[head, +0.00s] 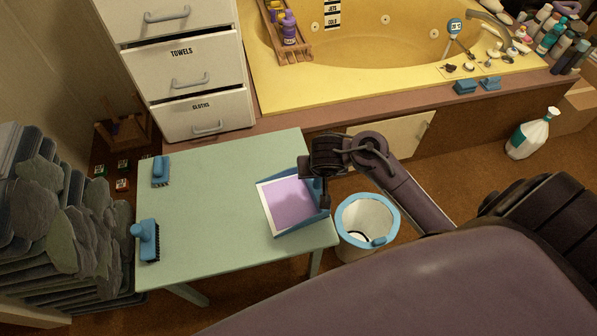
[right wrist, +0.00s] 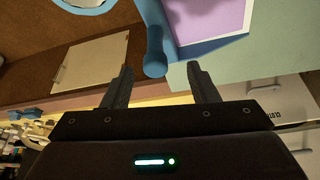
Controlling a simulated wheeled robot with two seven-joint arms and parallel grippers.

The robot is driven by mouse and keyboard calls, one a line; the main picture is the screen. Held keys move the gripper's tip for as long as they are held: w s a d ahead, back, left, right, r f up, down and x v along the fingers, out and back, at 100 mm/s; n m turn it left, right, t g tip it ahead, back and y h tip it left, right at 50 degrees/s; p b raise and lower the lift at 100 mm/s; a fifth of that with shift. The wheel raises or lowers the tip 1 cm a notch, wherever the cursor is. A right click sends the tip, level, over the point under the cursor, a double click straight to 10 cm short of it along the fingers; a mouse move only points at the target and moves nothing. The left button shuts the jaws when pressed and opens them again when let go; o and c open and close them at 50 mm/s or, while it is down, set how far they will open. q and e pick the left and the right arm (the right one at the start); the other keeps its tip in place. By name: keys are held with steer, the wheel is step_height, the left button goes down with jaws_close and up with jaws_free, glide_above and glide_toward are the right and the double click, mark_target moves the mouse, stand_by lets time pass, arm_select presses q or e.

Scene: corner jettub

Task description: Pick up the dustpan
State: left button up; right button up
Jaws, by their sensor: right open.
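The dustpan (head: 291,203) lies on the right end of the pale green table, blue with a pink-purple inside and a white front edge. In the right wrist view, its blue handle (right wrist: 155,48) points down toward my right gripper (right wrist: 160,68). The handle's end appears between the two open fingertips, which are not closed on it. In the head view, my right gripper (head: 318,188) is at the dustpan's right side and hides the handle and part of the rim. My left gripper is not in view.
The green table (head: 215,215) also bears two blue brushes (head: 161,171) (head: 146,240) at its left edge. A white bin with a blue rim (head: 367,222) stands right of the table. White drawers (head: 207,115) and the yellow tub (head: 360,65) are behind. Stacked grey slates (head: 50,220) stand left.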

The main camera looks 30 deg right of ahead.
steer(key=b+x, duration=0.1)
steer(key=x, duration=0.1)
steer(key=shift+w+d+f+b, duration=0.1)
steer(key=shift+d+f+b, duration=0.05)
steer(key=shift+f+b, duration=0.15)
steer(key=shift+f, duration=0.35)
steer(key=b+x, duration=0.1)
steer(key=x, duration=0.1)
steer(key=b+x, duration=0.1)
steer(key=x, duration=0.1)
steer(key=shift+w+d+b, duration=0.15)
steer(key=shift+d+b, duration=0.15)
steer(key=shift+f, duration=0.1)
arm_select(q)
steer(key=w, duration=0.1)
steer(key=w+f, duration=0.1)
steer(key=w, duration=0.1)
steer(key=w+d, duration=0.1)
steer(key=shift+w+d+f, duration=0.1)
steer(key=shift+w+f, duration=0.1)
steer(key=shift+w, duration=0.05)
arm_select(e)
steer(key=shift+c, duration=0.4)
jaws_close()
